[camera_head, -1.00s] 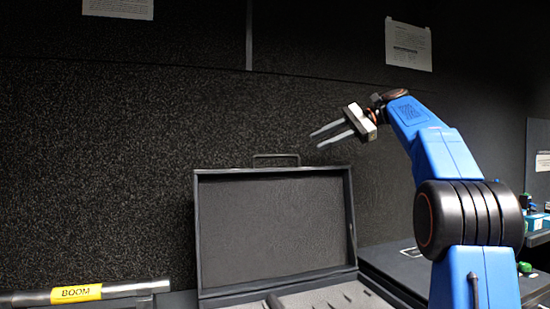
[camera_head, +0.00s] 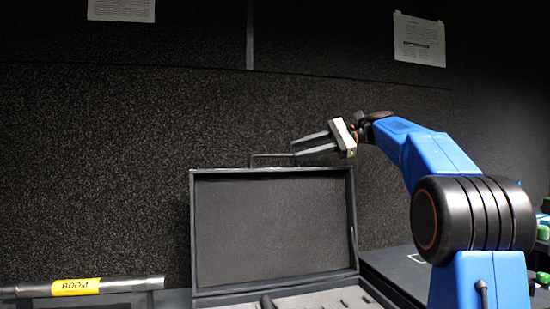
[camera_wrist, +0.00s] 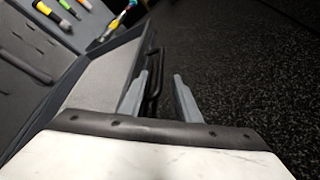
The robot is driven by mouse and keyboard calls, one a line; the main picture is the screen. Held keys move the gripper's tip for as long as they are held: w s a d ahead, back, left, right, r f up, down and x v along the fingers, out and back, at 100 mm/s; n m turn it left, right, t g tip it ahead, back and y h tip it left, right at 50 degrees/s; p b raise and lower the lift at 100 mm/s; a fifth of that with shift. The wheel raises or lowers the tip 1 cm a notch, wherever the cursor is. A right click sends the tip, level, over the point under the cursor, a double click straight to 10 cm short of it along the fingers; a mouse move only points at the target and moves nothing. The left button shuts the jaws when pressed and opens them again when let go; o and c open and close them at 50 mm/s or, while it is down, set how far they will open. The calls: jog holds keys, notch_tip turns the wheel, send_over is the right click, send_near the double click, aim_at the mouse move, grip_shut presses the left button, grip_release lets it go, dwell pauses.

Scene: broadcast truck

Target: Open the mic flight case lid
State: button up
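The mic flight case stands with its lid (camera_head: 275,228) raised, close to upright, showing the dark inside panel. A black handle (camera_head: 272,158) sits on the lid's top edge. The case's base (camera_head: 325,298) shows in part below, with a grey insert. My gripper (camera_head: 312,144) is open near the handle's upper right in the head view. In the wrist view my gripper (camera_wrist: 158,88) has its fingers apart, and the handle (camera_wrist: 153,80) shows beside the left finger. I cannot tell whether they touch.
A boom pole (camera_head: 120,285) with a yellow BOOM label lies at the lower left. A dark padded wall (camera_head: 110,170) rises behind the case. A dark surface (camera_head: 400,265) with small items lies to the right.

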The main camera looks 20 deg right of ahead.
aim_at(275, 156)
jog(key=x, duration=0.9)
jog(key=shift+a, duration=0.2)
jog(key=shift+c, duration=0.5)
grip_shut()
